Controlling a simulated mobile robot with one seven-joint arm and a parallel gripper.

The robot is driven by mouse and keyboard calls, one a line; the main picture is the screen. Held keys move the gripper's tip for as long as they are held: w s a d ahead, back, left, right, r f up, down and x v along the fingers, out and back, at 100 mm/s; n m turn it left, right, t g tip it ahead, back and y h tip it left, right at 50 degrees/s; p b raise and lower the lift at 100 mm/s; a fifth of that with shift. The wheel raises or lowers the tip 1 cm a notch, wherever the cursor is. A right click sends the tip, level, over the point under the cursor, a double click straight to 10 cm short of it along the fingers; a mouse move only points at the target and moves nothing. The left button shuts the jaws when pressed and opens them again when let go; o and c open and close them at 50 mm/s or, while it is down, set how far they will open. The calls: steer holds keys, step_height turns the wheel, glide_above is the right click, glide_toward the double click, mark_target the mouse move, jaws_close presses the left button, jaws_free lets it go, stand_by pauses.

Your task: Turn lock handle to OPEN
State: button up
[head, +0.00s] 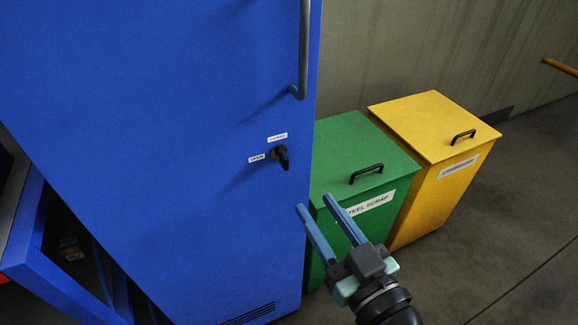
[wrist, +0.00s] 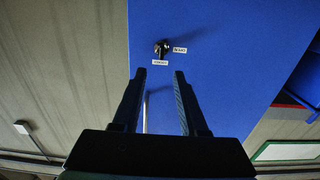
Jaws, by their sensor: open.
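The lock handle (head: 282,157) is a small black lever on the blue cabinet door (head: 180,120), near its right edge. A white LOCKED label (head: 277,138) sits above it and a white OPEN label (head: 256,158) to its left. I cannot tell clearly which label the lever points to. My gripper (head: 314,202) is open and empty, below and right of the handle in the head view. In the wrist view, the handle (wrist: 162,47) shows beyond the gap between my fingertips (wrist: 160,72), with clear space between; nothing touches it.
A grey vertical pull bar (head: 302,50) is on the door above the lock. A green steel scrap bin (head: 340,160) and a yellow bin (head: 425,125) stand right of the cabinet, both lidded. A blue frame (head: 60,270) is at lower left. Floor at right is clear.

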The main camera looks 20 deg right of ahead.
mark_target(287, 165)
steer(key=w, duration=0.3)
steer(key=w+p, duration=0.1)
steer(key=w, duration=0.7)
steer(key=shift+a+r+p, duration=0.1)
steer(key=shift+a+p, duration=0.25)
steer(key=shift+p, duration=0.05)
jaws_close()
